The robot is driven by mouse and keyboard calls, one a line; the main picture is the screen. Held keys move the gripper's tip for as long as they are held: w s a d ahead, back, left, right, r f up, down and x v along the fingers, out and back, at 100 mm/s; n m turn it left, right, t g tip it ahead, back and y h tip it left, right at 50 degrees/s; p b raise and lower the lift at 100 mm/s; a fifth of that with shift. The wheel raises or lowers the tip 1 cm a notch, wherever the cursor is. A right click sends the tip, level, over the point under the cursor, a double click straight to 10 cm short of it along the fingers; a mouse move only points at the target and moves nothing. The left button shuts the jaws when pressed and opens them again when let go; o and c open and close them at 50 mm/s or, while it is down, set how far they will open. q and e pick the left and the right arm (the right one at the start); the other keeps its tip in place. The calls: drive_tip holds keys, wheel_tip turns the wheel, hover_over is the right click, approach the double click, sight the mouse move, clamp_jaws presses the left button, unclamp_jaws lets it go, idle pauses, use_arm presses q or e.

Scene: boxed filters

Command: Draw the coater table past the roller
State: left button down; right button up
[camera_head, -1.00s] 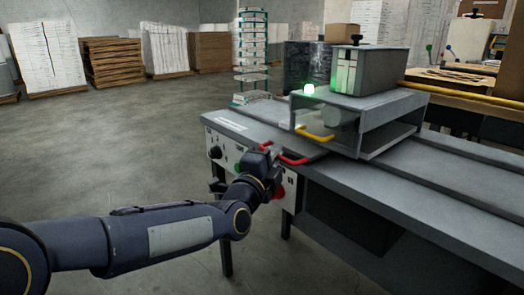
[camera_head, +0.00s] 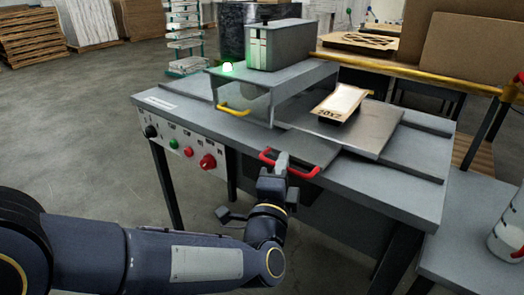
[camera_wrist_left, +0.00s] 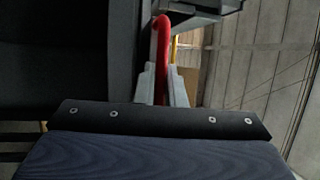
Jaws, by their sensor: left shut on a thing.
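The coater table (camera_head: 372,143) is a flat metal plate on the grey bench. It sticks out to the right from under the roller housing (camera_head: 225,88). A red handle (camera_head: 306,174) is on its front edge. My left gripper (camera_head: 282,162) is shut on this handle, and the left wrist view shows the red bar (camera_wrist_left: 165,45) between its fingers (camera_wrist_left: 163,84). A filter piece (camera_head: 341,100) with a tan frame, marked "20x2", lies on the plate, clear of the housing. The roller inside is hard to make out. My right gripper is not in view.
Switches and a red knob (camera_head: 208,161) are on the bench front. Rails (camera_head: 421,128) run on to the right. A white container (camera_head: 508,236) stands at the far right.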

use_arm(q)
drive_tip(key=shift+s+d+f, duration=0.15)
drive_tip(key=shift+s+d, duration=0.6)
drive_tip(key=shift+d, duration=0.2)
drive_tip(key=c, duration=1.5)
unclamp_jaws()
drive_tip(key=shift+w, duration=0.1)
drive_tip(key=shift+a, duration=0.1)
drive_tip(key=p+v, duration=0.1)
drive_tip(key=v, duration=0.6)
drive_tip(key=shift+s, duration=0.45)
